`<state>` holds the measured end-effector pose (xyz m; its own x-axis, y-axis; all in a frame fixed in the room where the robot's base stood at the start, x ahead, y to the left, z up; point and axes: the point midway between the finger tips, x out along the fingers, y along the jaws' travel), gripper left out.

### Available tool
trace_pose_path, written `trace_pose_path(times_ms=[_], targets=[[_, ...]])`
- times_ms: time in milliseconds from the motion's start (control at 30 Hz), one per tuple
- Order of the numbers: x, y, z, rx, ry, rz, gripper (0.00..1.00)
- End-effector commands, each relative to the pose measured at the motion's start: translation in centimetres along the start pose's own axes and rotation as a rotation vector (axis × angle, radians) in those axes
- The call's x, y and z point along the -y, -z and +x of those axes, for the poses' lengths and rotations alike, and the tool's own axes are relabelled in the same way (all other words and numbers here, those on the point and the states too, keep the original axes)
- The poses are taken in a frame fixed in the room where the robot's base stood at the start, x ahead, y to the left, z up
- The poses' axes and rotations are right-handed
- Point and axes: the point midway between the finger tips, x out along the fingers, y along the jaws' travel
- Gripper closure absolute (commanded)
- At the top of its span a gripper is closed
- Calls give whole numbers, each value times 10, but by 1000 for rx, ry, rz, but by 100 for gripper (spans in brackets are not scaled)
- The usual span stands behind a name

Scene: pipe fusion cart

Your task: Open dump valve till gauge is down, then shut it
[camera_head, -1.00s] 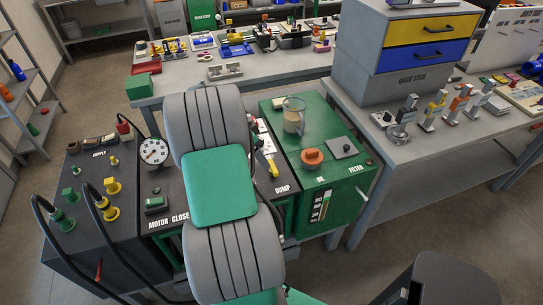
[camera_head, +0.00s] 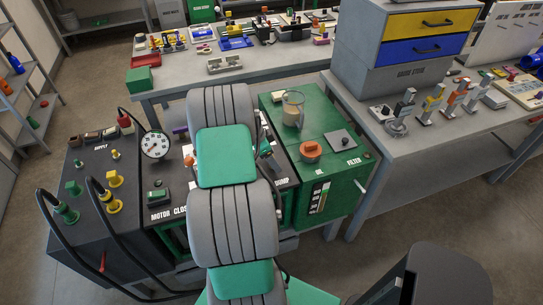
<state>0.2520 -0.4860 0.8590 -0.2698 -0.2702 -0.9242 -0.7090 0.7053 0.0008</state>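The pressure gauge (camera_head: 156,145) stands upright on the dark panel of the cart, left of my arm. Its dial is white and faces me, but the needle is too small to read surely. The DUMP label (camera_head: 283,183) shows partly at the right edge of my arm. The dump valve itself is not clearly visible. A dark piece (camera_head: 266,155) shows at the arm's right edge, above the label; it may be part of my gripper, but I cannot tell. My large grey and green arm links cover the panel's middle, and the gripper's fingers cannot be made out.
Left of the gauge are green (camera_head: 67,212) and yellow (camera_head: 113,206) hose fittings with black hoses. An orange knob (camera_head: 189,161) shows beside my arm. A green tank (camera_head: 336,163) with a filter cap (camera_head: 310,151) stands right. Benches stand behind and at right.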

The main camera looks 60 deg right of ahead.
Motion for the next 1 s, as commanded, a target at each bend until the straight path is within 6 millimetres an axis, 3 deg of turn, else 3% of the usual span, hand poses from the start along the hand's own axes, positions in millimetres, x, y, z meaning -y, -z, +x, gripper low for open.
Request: trace_pose_path(times_ms=[600, 1000], targets=[[1, 0, -1, 0, 1, -1, 71], [0, 0, 1, 0, 25, -58, 72]])
